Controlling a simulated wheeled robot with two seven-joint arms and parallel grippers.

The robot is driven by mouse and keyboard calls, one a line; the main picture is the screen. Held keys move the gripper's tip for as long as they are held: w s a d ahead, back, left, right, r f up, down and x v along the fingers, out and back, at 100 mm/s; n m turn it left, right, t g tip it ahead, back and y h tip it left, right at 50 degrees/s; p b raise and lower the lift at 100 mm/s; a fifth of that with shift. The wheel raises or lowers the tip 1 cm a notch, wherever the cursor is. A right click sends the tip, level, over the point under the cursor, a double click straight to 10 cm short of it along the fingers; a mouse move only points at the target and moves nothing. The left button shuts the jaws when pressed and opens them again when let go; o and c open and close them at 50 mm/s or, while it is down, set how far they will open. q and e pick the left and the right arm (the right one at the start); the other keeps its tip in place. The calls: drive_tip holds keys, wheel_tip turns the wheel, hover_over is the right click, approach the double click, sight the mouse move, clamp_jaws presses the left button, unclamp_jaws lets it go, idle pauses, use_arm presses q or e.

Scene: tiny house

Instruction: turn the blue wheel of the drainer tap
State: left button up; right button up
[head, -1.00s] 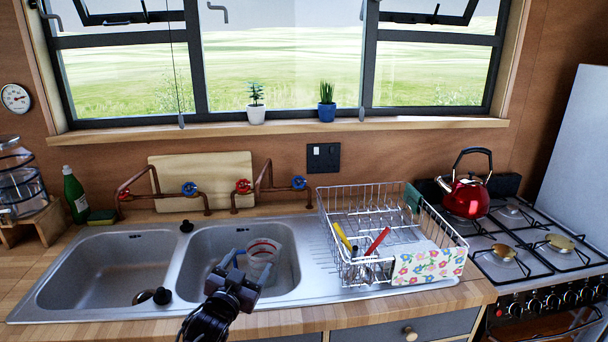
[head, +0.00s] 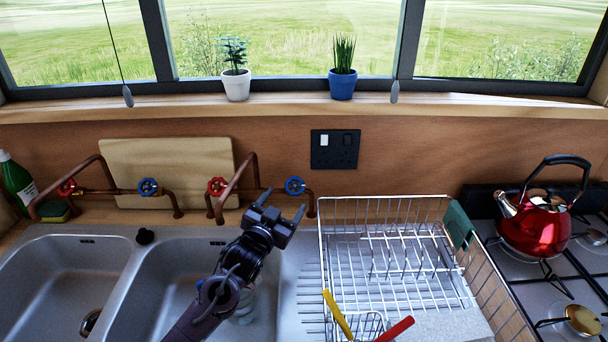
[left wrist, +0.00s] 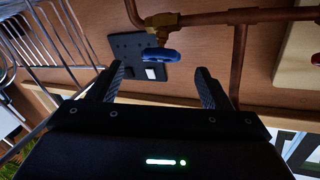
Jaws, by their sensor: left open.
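The blue wheel (head: 295,186) of the drainer tap sits at the right end of the right copper tap, beside the drainer. In the left wrist view the blue wheel (left wrist: 160,54) shows nearly edge-on on its brass fitting, ahead of the jaws and roughly between them. My left gripper (head: 283,203) is open and empty, just in front of and below the wheel. In the left wrist view my left gripper (left wrist: 158,77) shows a finger on either side, with a gap to the wheel; I see no contact. My right gripper is not in view.
A red wheel (head: 217,186) is on the same tap. The left tap has another blue wheel (head: 148,187) and red wheel (head: 67,187). The wire drainer (head: 385,200) stands close right of my gripper. A socket (head: 335,149) is on the wall behind.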

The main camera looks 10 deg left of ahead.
sight(294, 188)
use_arm(q)
drive_tip(key=shift+w+r, duration=0.1)
drive_tip(key=shift+w, duration=0.2)
drive_tip(key=shift+w+d+r, duration=0.1)
drive_tip(key=shift+w+r, duration=0.05)
drive_tip(key=shift+w, duration=0.1)
drive_tip(key=w, duration=0.2)
drive_tip(key=w+d+p, duration=0.1)
drive_tip(key=w, duration=0.2)
drive_tip(key=shift+w, duration=0.2)
drive_tip(key=shift+w+d, duration=0.1)
drive_tip(key=shift+w, duration=0.2)
